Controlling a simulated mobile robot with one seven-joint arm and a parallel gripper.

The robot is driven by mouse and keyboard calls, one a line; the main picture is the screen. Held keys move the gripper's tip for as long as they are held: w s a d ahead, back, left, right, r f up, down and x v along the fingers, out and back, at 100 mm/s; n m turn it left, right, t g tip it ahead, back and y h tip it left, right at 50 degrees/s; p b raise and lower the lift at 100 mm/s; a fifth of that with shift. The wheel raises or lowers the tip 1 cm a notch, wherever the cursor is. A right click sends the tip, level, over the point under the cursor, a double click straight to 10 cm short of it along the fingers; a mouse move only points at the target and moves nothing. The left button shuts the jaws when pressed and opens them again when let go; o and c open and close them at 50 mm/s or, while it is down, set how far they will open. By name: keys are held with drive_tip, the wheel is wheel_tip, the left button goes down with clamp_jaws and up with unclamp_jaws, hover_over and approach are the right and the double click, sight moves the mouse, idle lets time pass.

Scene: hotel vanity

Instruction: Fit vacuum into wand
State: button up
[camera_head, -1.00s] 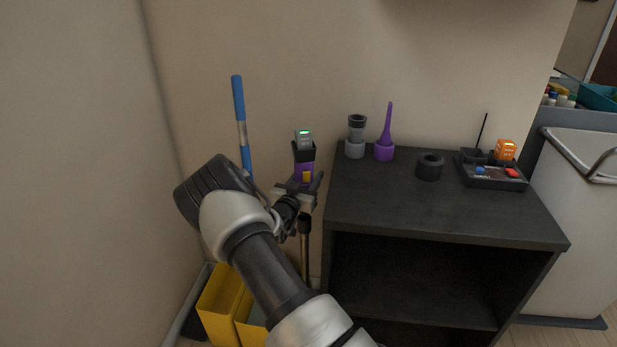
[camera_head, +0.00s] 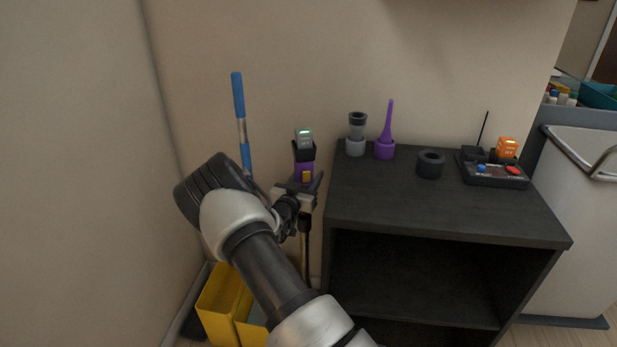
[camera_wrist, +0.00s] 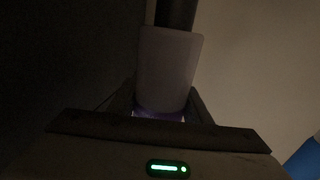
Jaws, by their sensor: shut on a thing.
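The vacuum (camera_head: 305,171) is a handheld unit with a purple body, a dark top, a yellow button and a grey block bearing a green light. It stands upright by the wall, left of the black cabinet. My gripper (camera_head: 300,191) is shut on it low on its body. The wand (camera_head: 305,250) is a thin dark upright tube directly below; my gripper hides where the two meet. In the wrist view, the wand's grey collar and dark tube (camera_wrist: 166,65) line up with the vacuum's purple end. I cannot tell how deeply they are joined. A green light glows below.
A black cabinet (camera_head: 400,215) stands right of my gripper. On it are a grey nozzle (camera_head: 356,147), a purple nozzle (camera_head: 385,150), a black ring (camera_head: 430,165) and a dark tray (camera_head: 495,177). A blue-handled pole (camera_head: 238,95) and yellow bins (camera_head: 218,305) stand left.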

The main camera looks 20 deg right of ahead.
drive_tip(key=shift+f+b, duration=1.2)
drive_tip(key=shift+b, duration=0.35)
idle(0.6)
drive_tip(key=shift+f, duration=1.3)
idle(1.0)
drive_tip(key=shift+f, duration=0.3)
drive_tip(key=shift+s+a+f+b, duration=0.15)
drive_tip(key=shift+f+b, duration=0.15)
drive_tip(key=shift+f, duration=0.4)
idle(0.5)
drive_tip(key=o, duration=1.5)
drive_tip(key=shift+f, duration=0.1)
drive_tip(key=p+v, duration=0.1)
drive_tip(key=v, duration=0.4)
drive_tip(key=p+v, duration=0.1)
drive_tip(key=v, duration=0.5)
drive_tip(key=p+v, duration=0.1)
drive_tip(key=v, duration=0.5)
drive_tip(key=shift+a+r, duration=0.1)
drive_tip(key=shift+r, duration=0.2)
